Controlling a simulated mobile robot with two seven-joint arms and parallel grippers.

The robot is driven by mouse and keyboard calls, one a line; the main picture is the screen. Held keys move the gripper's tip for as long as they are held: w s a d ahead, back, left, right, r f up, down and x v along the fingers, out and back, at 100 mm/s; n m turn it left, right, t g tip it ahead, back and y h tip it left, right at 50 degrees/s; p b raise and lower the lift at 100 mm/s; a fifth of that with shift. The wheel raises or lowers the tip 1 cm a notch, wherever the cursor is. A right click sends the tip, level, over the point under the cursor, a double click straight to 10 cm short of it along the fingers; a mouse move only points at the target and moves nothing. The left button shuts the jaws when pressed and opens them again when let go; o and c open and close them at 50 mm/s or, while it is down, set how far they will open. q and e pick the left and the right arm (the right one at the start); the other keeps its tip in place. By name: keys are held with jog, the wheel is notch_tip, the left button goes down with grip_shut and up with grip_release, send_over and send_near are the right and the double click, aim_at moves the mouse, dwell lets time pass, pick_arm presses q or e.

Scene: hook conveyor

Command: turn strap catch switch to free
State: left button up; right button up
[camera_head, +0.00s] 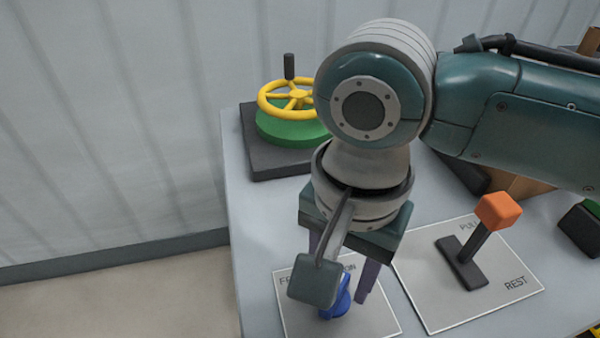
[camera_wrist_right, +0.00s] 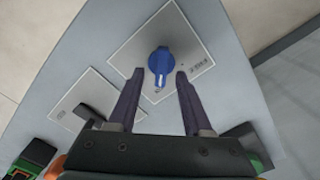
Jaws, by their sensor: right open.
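The strap catch switch is a blue rotary knob (camera_head: 337,298) on a light grey plate (camera_head: 372,318) at the bottom of the head view. My left gripper is not in view.
A lever with an orange knob (camera_head: 498,212) stands on a second plate marked "REST" (camera_head: 440,312), right of the switch. A yellow handwheel (camera_head: 290,98) on a green base stands at the back left. The table's left edge borders open floor.

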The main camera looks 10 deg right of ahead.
jog(key=shift+f, duration=1.4)
jog(key=shift+a, duration=0.1)
grip_shut()
